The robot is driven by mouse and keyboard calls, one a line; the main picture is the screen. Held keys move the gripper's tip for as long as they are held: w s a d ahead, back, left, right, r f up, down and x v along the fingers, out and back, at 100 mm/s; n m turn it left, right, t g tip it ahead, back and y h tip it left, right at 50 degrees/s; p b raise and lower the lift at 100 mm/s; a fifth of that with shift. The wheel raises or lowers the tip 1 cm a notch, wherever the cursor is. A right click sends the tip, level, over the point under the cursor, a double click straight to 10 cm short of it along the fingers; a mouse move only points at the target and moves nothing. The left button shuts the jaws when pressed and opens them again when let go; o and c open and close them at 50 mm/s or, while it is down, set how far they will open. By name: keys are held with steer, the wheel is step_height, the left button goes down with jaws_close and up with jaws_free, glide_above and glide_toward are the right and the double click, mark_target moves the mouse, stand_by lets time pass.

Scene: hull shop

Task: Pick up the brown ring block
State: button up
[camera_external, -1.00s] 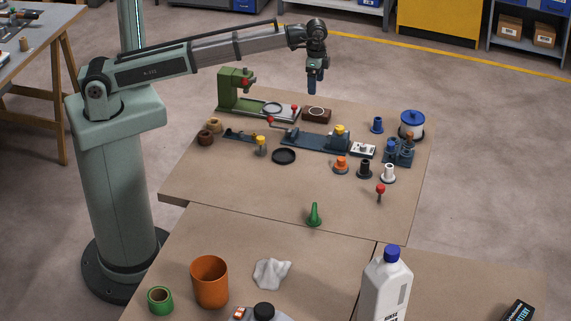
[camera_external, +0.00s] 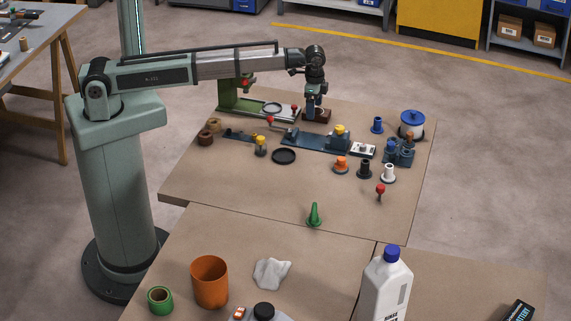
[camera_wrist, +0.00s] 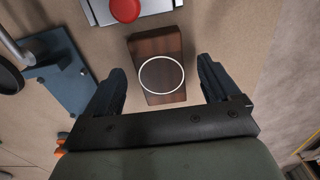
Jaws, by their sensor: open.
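The brown ring block (camera_wrist: 158,48) is a dark wooden block with a pale ring on its top face. In the wrist view it lies between and slightly beyond my two open fingers. My gripper (camera_wrist: 162,88) is open and empty, with a finger on either side of the block's near end. In the external view my gripper (camera_external: 314,112) points down right at the block (camera_external: 325,118) and hides part of it. I cannot tell exactly how high the fingertips are above the table.
A green press (camera_external: 230,98) with a red-knobbed grey base stands just left of the block. A blue plate fixture (camera_external: 305,140) lies in front. Blue spool (camera_external: 377,124) and blue-lidded jar (camera_external: 412,124) stand to the right. Bare table (camera_external: 250,190) lies toward the front.

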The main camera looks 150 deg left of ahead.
steer(key=shift+f, duration=0.65)
steer(key=c, duration=1.2)
